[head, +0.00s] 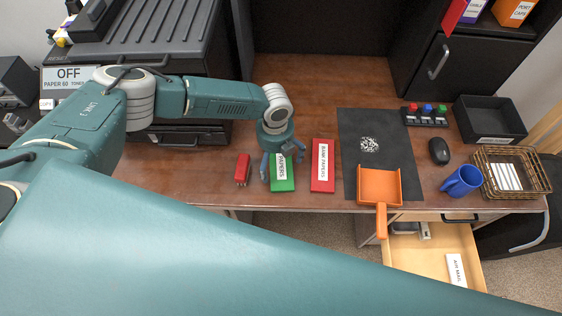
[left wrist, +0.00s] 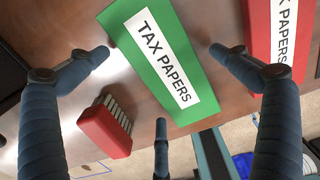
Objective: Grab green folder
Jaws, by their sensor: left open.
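The green folder (head: 284,185) lies flat near the front edge of the brown desk, with a white label. In the left wrist view the green folder (left wrist: 202,72) fills the middle and its label reads TAX PAPERS. My left gripper (head: 279,168) points down over the folder and hides its far end in the head view. In the left wrist view my left gripper (left wrist: 160,80) has its blue fingers spread wide, with nothing between them. Whether a fingertip touches the folder I cannot tell. My right gripper is not in view.
An orange dustpan (head: 379,186) lies on a black mat (head: 352,130). A blue mug (head: 462,181) stands further right. A drawer (head: 436,245) is open below the desk.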

